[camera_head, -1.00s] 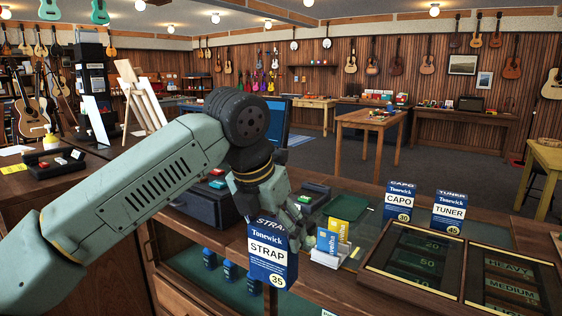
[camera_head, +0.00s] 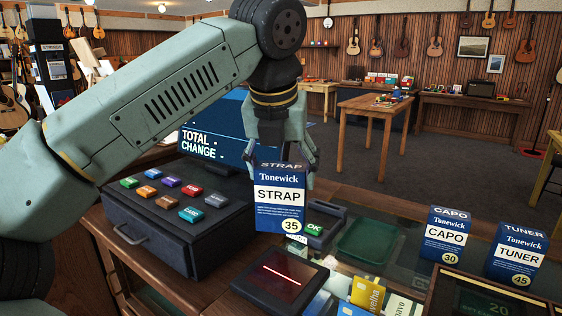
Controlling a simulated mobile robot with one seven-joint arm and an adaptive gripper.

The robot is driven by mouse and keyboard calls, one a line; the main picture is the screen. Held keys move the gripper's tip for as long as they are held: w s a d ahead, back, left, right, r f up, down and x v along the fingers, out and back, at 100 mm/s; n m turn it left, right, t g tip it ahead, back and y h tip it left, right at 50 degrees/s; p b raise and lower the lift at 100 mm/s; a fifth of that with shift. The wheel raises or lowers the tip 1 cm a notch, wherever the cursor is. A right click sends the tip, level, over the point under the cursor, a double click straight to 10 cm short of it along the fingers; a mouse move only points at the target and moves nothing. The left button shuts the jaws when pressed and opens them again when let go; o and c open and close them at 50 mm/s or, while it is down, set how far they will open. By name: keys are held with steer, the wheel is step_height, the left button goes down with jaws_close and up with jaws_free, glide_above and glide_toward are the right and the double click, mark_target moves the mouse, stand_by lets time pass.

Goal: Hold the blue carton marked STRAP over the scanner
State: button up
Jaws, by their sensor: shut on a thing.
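The blue carton marked STRAP (camera_head: 280,203) is upright, with its white label and the number 35 facing me. My gripper (camera_head: 283,160) is shut on it near its top; the fingers show at its upper left and right, partly hidden behind it. The scanner (camera_head: 279,276), a dark flat box with a reddish window and a bright line, lies on the counter just in front of and below the carton. In the picture the carton's bottom edge is a little above the scanner's far edge. I cannot tell the exact height between them.
A dark register (camera_head: 178,215) with colored keys stands left, a screen (camera_head: 213,138) behind it. A card reader with a green OK key (camera_head: 314,229) is right of the carton. CAPO (camera_head: 446,236) and TUNER (camera_head: 515,254) cartons stand right. Cards (camera_head: 367,293) are in front.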

mark_target(282, 216)
steer(key=shift+s+f, duration=0.15)
steer(key=shift+f, duration=0.2)
step_height(282, 216, down, 8)
steer(key=b, duration=0.6)
steer(key=shift+f, duration=0.15)
step_height(282, 216, up, 7)
steer(key=p, duration=0.5)
steer(key=shift+p, duration=0.4)
steer(key=shift+r, duration=1)
